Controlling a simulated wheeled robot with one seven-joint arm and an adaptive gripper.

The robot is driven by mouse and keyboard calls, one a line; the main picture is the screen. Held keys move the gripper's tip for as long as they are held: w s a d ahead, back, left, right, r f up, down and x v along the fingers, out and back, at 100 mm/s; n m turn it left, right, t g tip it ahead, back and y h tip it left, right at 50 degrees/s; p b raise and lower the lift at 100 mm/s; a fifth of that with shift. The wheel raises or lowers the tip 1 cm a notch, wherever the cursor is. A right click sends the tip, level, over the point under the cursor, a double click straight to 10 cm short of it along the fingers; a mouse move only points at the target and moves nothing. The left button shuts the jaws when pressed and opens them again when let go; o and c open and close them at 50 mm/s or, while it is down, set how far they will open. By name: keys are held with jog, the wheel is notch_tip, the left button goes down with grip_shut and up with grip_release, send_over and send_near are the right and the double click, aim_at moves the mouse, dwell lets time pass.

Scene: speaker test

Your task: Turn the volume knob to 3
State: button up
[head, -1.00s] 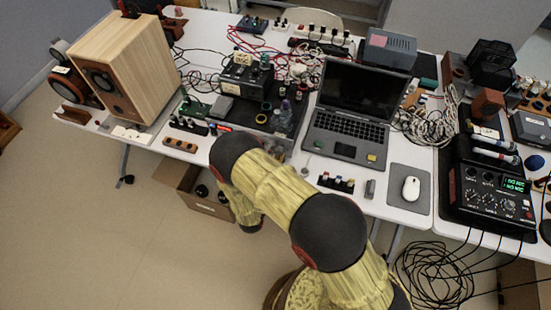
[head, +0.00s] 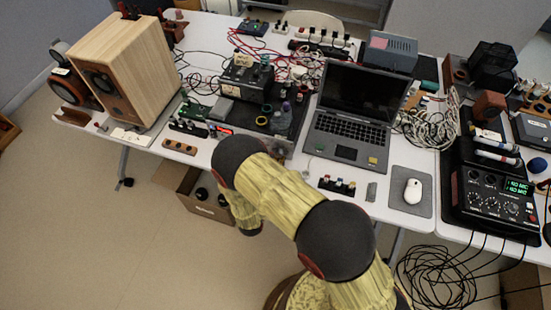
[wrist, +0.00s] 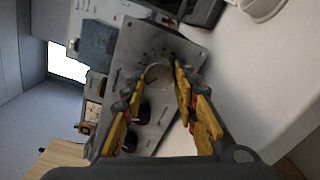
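In the wrist view, a round grey knob (wrist: 158,75) sits on a flat grey metal panel (wrist: 190,48), with small dark marks around it. My gripper (wrist: 158,78) has two yellow fingers, one on each side of the knob. The fingers are apart; whether their tips touch the knob cannot be told. The knob's numbers are too small to read. In the head view, my arm hides my gripper and the knob, and only a part of the grey panel (head: 281,147) shows beside the arm.
A wooden speaker (head: 126,62) is at the left. White table (wrist: 235,80) is bare right of the panel.

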jog(key=o, duration=0.4)
jog(key=v, duration=1.2)
jog(key=shift+r, duration=0.1)
dwell(0.4)
